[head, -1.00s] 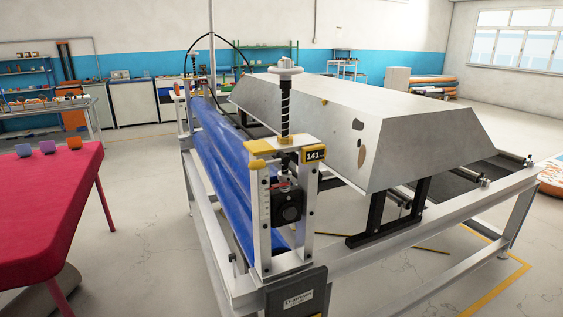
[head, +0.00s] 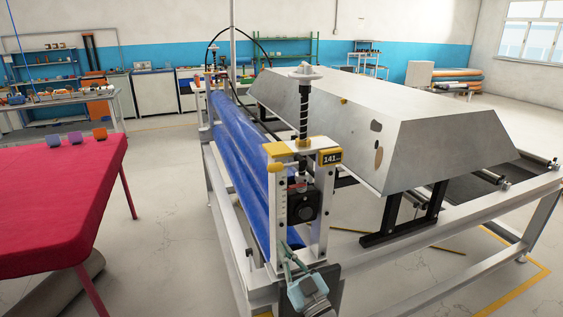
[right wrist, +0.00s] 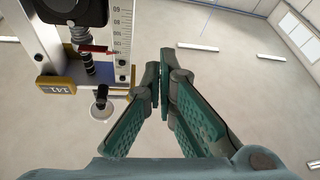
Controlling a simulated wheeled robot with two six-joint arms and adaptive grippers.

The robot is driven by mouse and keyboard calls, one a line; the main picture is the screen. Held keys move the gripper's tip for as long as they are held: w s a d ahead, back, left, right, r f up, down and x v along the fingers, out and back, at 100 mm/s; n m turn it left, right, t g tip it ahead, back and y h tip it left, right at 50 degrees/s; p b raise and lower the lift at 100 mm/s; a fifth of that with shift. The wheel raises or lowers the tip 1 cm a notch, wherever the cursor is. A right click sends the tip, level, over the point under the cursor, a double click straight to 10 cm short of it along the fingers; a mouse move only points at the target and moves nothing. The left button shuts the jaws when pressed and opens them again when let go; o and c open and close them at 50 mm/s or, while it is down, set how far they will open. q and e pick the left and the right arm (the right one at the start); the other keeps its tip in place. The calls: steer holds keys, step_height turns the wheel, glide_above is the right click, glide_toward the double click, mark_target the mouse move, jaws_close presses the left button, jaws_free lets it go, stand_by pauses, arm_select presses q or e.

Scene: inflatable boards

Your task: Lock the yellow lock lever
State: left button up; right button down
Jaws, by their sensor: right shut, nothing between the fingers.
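The yellow lock lever (head: 277,150) lies on top of the near end post of the roller machine (head: 323,215), left of the black screw and the "141" display (head: 331,157). I cannot tell its lock position from this view. My right gripper (head: 288,252) is low in front of the post, below the lever and apart from it. The right wrist view shows its two fingers (right wrist: 162,82) together at the tips with nothing between them. There the display (right wrist: 57,87) and a scale (right wrist: 122,30) appear upside down, left of the fingers. My left gripper is out of view.
A large grey slanted cover (head: 340,115) stands to the right of the post. A red table (head: 60,195) with small coloured blocks stands at the left. Open floor lies between table and machine.

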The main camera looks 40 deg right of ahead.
mark_target(282, 169)
steer(key=s+r+m+t+h, duration=0.1)
steer(key=r+t+h, duration=0.1)
steer(key=r, duration=0.6)
steer(key=s+r+m+t+h, duration=0.2)
steer(key=r, duration=0.6)
steer(key=shift+s+d+r+p, duration=0.2)
steer(key=shift+s+r+p, duration=0.1)
steer(key=shift+r, duration=0.1)
steer(key=shift+w, duration=0.1)
steer(key=w+d+r, duration=0.1)
steer(key=w, duration=0.1)
steer(key=w+r, duration=0.1)
steer(key=w, duration=0.2)
steer(key=w+d+r, duration=0.1)
steer(key=w, duration=0.2)
steer(key=shift+d+r, duration=0.3)
steer(key=shift+r, duration=0.1)
steer(key=shift+w+f, duration=0.2)
steer(key=shift+f, duration=0.05)
